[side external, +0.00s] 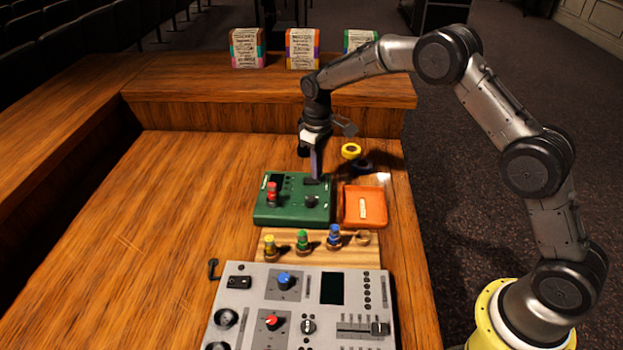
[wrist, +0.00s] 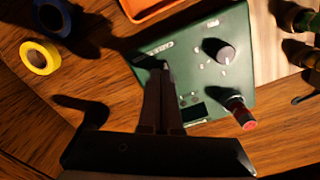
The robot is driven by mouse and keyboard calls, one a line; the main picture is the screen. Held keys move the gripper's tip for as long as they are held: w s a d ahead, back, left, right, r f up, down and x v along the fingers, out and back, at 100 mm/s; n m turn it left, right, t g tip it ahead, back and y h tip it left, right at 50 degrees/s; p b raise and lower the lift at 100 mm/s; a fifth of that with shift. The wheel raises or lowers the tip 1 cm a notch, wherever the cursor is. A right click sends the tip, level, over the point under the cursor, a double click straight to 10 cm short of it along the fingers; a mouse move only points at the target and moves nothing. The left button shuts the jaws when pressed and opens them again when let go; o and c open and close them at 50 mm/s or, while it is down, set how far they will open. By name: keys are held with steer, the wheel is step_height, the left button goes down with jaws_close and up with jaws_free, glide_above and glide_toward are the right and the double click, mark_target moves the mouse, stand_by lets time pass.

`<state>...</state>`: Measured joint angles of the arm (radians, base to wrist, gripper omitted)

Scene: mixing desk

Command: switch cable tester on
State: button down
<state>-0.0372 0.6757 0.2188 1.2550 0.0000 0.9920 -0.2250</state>
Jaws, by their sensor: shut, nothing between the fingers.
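The cable tester looks to be the green box (side external: 287,214) on the desk, also in the wrist view (wrist: 238,78). It has a dark knob (wrist: 218,50), a red-topped plug (wrist: 240,112) standing in it and a small dark screen (side external: 278,180). My gripper (side external: 316,179) is shut and empty, pointing down at the box's far right part. In the wrist view its fingertips (wrist: 160,72) are over the box edge beside a small dark part, probably the switch. The fingers hide most of that part; I cannot tell its position or whether they touch it.
An orange tray (side external: 364,221) lies close right of the box. A yellow tape roll (side external: 350,150) and a dark blue roll (wrist: 52,16) lie behind it. A wooden rack (side external: 318,262) with coloured plugs and a grey mixer (side external: 253,312) are in front. The desk's left is clear.

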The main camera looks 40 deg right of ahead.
steer(key=shift+f, duration=0.55)
steer(key=shift+r, duration=3.55)
